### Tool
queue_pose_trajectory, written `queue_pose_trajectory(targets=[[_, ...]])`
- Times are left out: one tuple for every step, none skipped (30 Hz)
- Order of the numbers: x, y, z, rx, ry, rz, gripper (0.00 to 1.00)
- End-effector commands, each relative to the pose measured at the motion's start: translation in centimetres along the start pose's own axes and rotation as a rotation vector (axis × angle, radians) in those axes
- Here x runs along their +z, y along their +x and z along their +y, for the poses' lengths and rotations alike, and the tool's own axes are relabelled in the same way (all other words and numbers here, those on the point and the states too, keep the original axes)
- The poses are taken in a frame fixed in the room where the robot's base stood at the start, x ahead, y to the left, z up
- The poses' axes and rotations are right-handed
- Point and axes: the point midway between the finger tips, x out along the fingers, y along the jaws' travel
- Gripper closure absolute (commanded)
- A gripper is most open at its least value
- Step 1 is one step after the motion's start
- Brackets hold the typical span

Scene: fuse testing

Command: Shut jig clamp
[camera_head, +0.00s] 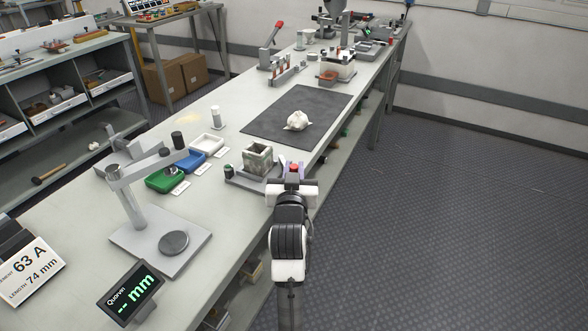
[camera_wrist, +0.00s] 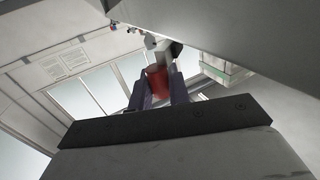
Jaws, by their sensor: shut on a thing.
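My gripper (camera_head: 293,172) is at the front edge of the bench, shut on a red handle (camera_head: 294,168). In the wrist view the red handle (camera_wrist: 157,80) sits between the two dark fingers. It appears to be the clamp handle of the jig (camera_head: 257,158), a mottled grey-green square block with an open top, just left of my gripper on a flat grey base (camera_head: 237,180). The link between handle and jig is mostly hidden by my gripper, so I cannot tell the clamp's exact angle.
Left of the jig are green (camera_head: 166,180), blue (camera_head: 190,161) and white (camera_head: 207,144) trays. A gauge stand (camera_head: 135,210) and display (camera_head: 131,291) stand nearer. A dark mat (camera_head: 270,122) with a crumpled white cloth (camera_head: 298,120) lies beyond. Open floor is right.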

Motion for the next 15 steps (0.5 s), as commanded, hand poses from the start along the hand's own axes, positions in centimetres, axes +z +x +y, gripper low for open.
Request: queue_pose_trajectory(targets=[[0.02, 0.01, -0.04, -0.001, 0.001, 0.0, 1.0], [0.02, 0.01, -0.04, -0.001, 0.001, 0.0, 1.0], [0.02, 0.01, -0.04, -0.001, 0.001, 0.0, 1.0], [0.02, 0.01, -0.04, -0.001, 0.001, 0.0, 1.0], [0.02, 0.02, -0.04, -0.001, 0.001, 0.0, 1.0], [0.02, 0.02, -0.04, -0.001, 0.001, 0.0, 1.0], [0.02, 0.02, -0.04, -0.001, 0.001, 0.0, 1.0], [0.02, 0.02, -0.04, -0.001, 0.001, -0.001, 0.81], [0.02, 0.02, -0.04, -0.001, 0.0, -0.001, 0.75], [0.02, 0.02, -0.04, -0.001, 0.0, -0.001, 0.71], [0.02, 0.02, -0.03, -0.001, 0.0, -0.001, 0.68], [0.02, 0.02, -0.03, -0.001, 0.0, -0.001, 0.62], [0.02, 0.02, -0.03, -0.001, 0.0, -0.001, 0.62], [0.02, 0.02, -0.02, -0.001, 0.0, -0.001, 0.62], [0.02, 0.02, -0.02, -0.001, 0.0, -0.001, 0.62]])
